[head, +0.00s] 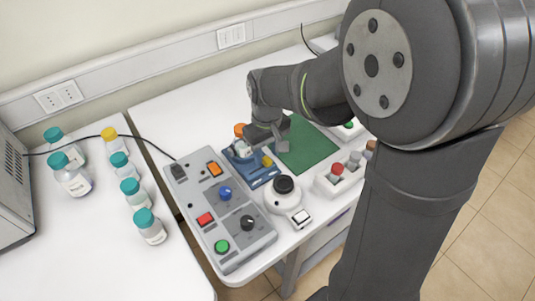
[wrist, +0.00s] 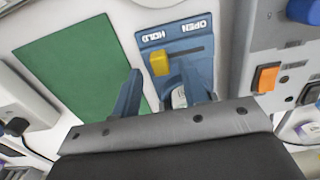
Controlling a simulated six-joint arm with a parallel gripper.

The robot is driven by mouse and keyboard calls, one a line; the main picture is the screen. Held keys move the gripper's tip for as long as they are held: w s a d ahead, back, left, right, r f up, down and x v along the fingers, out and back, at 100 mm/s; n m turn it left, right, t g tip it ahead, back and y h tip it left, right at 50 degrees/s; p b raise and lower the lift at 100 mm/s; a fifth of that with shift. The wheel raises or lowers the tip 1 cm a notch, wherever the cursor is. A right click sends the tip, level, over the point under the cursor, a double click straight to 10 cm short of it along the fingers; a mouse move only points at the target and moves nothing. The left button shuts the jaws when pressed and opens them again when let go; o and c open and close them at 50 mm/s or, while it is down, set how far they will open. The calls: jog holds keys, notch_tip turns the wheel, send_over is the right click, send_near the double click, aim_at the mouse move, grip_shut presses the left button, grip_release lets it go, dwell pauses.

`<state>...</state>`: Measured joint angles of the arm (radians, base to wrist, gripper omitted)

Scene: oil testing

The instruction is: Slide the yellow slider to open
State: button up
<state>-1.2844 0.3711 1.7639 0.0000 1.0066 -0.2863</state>
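The yellow slider (wrist: 160,64) sits in a dark slot on a blue base (wrist: 203,45) marked HOLD and OPEN. In the wrist view it is at the slot's left end, on the HOLD side. In the head view the slider (head: 267,161) shows on the blue base (head: 262,182), just below my gripper (head: 268,132). In the wrist view my gripper (wrist: 161,78) has its two fingers apart, with the slider showing in line with the gap between them. I cannot tell whether either finger touches it.
A green mat (wrist: 80,75) lies beside the base. A grey control box (head: 220,205) with buttons and knobs stands on the other side. A white round device with a black knob (head: 284,184) is in front.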

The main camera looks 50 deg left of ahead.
aim_at(251, 174)
jog(key=shift+f, duration=0.8)
grip_shut()
jog(key=shift+s, duration=2.6)
grip_release()
jog(key=shift+s, duration=0.1)
jog(key=shift+r, duration=0.1)
notch_tip(251, 174, up, 17)
jog(key=shift+r, duration=0.15)
